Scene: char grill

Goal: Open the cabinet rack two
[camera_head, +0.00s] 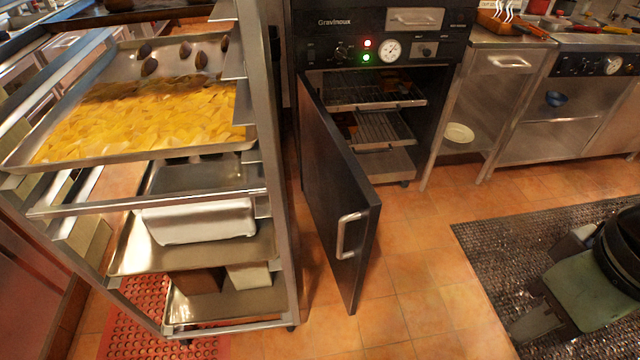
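The black Gravinoux cabinet (378,40) stands at the back centre, with a gauge and a red and a green light on its front panel. Its black door (335,190) is hinged on the left and stands wide open toward me. A silver handle (349,235) is on the door's free edge. Inside, several wire and metal racks (385,128) show, and the upper one sticks out a little. Which part is rack two, I cannot tell from labels.
A tall metal trolley (282,190) with trays stands close left of the door; its upper tray holds yellow food (150,120). Steel counters (510,62) stand right of the cabinet. A dark mat (500,250) lies at right. Tiled floor (420,270) between door and mat is clear.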

